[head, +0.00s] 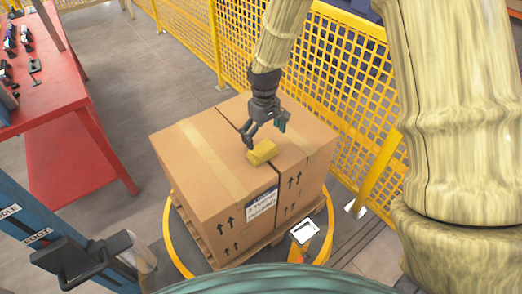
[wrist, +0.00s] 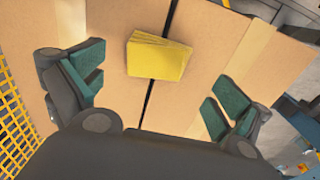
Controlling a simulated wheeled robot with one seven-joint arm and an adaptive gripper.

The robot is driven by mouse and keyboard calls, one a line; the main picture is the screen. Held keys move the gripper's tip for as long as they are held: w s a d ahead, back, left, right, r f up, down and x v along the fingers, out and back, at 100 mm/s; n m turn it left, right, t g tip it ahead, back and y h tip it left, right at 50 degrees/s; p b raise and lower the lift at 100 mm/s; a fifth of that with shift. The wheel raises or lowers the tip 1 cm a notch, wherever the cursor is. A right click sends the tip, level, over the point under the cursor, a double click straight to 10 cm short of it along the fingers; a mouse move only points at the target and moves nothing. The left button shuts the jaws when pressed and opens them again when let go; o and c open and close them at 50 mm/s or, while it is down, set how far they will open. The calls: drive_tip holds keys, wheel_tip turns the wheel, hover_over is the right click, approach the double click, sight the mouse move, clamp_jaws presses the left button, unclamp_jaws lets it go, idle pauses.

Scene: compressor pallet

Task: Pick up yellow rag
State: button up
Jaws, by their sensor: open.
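The yellow rag (head: 262,152) lies as a small folded block on top of the cardboard boxes (head: 215,165), by the dark gap between them. In the wrist view the yellow rag (wrist: 158,57) lies across that gap, ahead of my gripper and between the lines of its two fingers. My gripper (head: 265,131) is just above and behind the rag in the head view. It is open and empty, with its green-padded fingers spread wide in the wrist view (wrist: 155,95). I cannot tell the exact height of the fingertips above the box top.
The boxes stand on a wooden pallet (head: 205,240) inside a yellow ring (head: 170,235). A yellow mesh fence (head: 345,65) runs close behind and to the right. A red table (head: 50,85) with tools stands at the left. The box top around the rag is clear.

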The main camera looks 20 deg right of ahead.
sight(263, 150)
drive_tip(key=shift+w+a+f+p, duration=0.1)
drive_tip(key=shift+f+p, duration=0.3)
drive_tip(key=shift+f, duration=1.6)
drive_tip(key=shift+w+f+p, duration=0.1)
drive_tip(key=shift+f+p, duration=0.3)
drive_tip(key=shift+f, duration=1.55)
drive_tip(key=c, duration=0.9)
drive_tip(key=shift+r, duration=0.1)
drive_tip(key=shift+r+b, duration=0.35)
drive_tip(key=shift+r, duration=1.4)
drive_tip(key=s+a+b, duration=0.1)
drive_tip(key=s, duration=0.4)
drive_tip(key=s+a+r+b, duration=0.1)
drive_tip(key=s, duration=0.4)
drive_tip(key=s+a+b, duration=0.1)
drive_tip(key=s, duration=0.4)
drive_tip(key=shift+s+a+r, duration=0.2)
drive_tip(key=shift+s+a, duration=0.15)
